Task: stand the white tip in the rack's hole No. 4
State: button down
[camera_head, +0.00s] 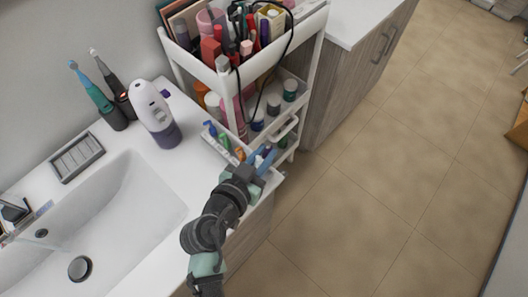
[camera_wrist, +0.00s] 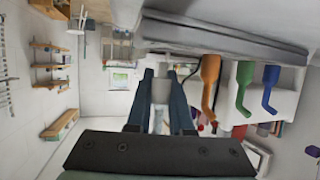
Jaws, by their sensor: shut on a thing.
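My gripper (camera_head: 263,157) is beside the right end of the white rack (camera_head: 218,143), near the counter's edge. In the wrist view its two blue fingers (camera_wrist: 160,76) are shut on a pale, whitish piece (camera_wrist: 160,90), which looks like the white tip. In the head view I cannot make this tip out clearly. The rack holds a blue tip (camera_wrist: 270,88), a green tip (camera_wrist: 244,87) and an orange tip (camera_wrist: 210,80) in a row. The orange one is nearest my gripper. The held tip looks apart from the rack. Hole numbers are not readable.
A white cart (camera_head: 238,80) full of cosmetics stands close behind the rack, with a black cable hanging down it. A white and purple bottle (camera_head: 155,113), toothbrushes (camera_head: 97,95) and a sink (camera_head: 120,215) are to the left. Open floor lies to the right.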

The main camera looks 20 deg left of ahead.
jog(key=shift+f+b, duration=0.95)
jog(key=shift+r, duration=0.15)
jog(key=shift+r+p, duration=0.45)
jog(key=shift+r, duration=0.1)
jog(key=shift+b, duration=0.5)
dwell(1.4)
jog(key=shift+f+b, duration=0.65)
jog(key=shift+b, duration=0.05)
jog(key=c, duration=0.7)
grip_release()
jog(key=shift+c, duration=0.2)
jog(key=b+v, duration=0.2)
jog(key=v, duration=1.1)
jog(key=shift+r, duration=0.1)
